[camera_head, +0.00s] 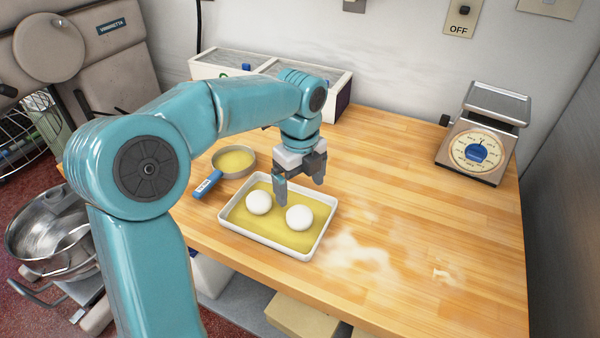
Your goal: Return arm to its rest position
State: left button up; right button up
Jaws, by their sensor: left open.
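My left arm, teal, comes in from the left and reaches over the wooden table. Its left gripper (301,190) points down above the back part of a white tray (262,240). The jaws are open with nothing between them. Two white dough balls lie on the yellow layer in the tray, one on the left (259,202) and one on the right (299,217). The fingers are behind the balls in the picture; I cannot tell how high they are above the tray. My right gripper is not in view.
A round pan of yellow meal (234,161) with a blue handle lies left of the tray. White bins (225,68) stand at the back wall. A scale (484,140) stands at the back right. Flour dusts the table (430,225), which is otherwise clear there. A mixer with a steel bowl (50,236) is at left.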

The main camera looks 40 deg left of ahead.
pick_arm(q)
notch_tip(320, 180, up, 3)
jog(key=shift+f, duration=0.15)
dwell(0.6)
